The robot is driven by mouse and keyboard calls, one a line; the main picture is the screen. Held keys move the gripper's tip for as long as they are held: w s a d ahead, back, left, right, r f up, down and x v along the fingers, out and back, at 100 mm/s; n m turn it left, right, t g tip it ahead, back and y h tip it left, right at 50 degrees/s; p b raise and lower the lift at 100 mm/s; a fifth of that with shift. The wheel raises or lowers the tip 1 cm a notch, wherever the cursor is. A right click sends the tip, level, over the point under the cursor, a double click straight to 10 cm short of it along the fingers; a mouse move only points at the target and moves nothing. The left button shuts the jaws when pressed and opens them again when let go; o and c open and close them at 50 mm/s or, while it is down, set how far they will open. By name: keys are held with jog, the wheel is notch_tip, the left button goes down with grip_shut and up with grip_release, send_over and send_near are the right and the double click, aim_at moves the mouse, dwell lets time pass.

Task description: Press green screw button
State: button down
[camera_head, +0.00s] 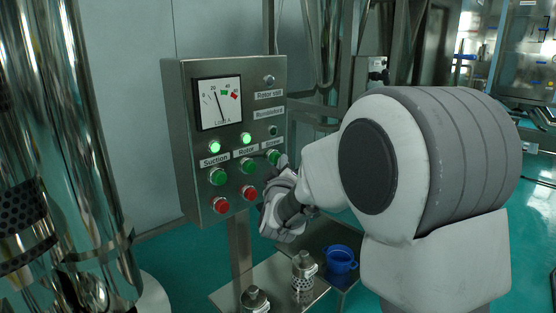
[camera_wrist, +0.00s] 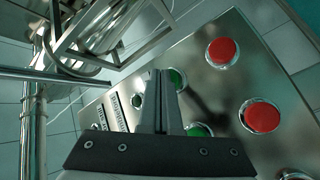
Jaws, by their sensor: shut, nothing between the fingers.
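The green Screw button (camera_head: 273,156) is the rightmost in the green row of the grey control panel (camera_head: 183,130). In the wrist view this green button (camera_wrist: 178,78) shows just right of my fingertips, partly covered by them. My gripper (camera_head: 282,163) is shut and empty, with its tips close in front of the panel beside the Screw button. In the wrist view my gripper (camera_wrist: 161,73) points at the panel between the button and an unlit lamp (camera_wrist: 137,101). I cannot tell whether it touches the button.
The Suction (camera_head: 217,176) and Rotor (camera_head: 248,164) green buttons sit to the left, with red buttons (camera_head: 221,205) below. Two green lamps (camera_head: 215,147) above them are lit. A load dial (camera_head: 219,102) is at the top. A blue cup (camera_head: 341,261) stands below.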

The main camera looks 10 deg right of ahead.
jog(key=shift+w+a, duration=0.25)
jog(key=shift+s+d, duration=0.15)
dwell(0.5)
jog(key=shift+s+d+b, duration=0.4)
jog(key=shift+s+b, duration=0.05)
jog(key=shift+s, duration=0.15)
jog(key=shift+s+d+b, duration=0.5)
jog(key=shift+s+d, duration=0.25)
jog(key=shift+s, duration=0.3)
jog(key=shift+s+d+b, duration=0.45)
jog(key=shift+s+d, duration=0.3)
jog(key=shift+s, duration=0.25)
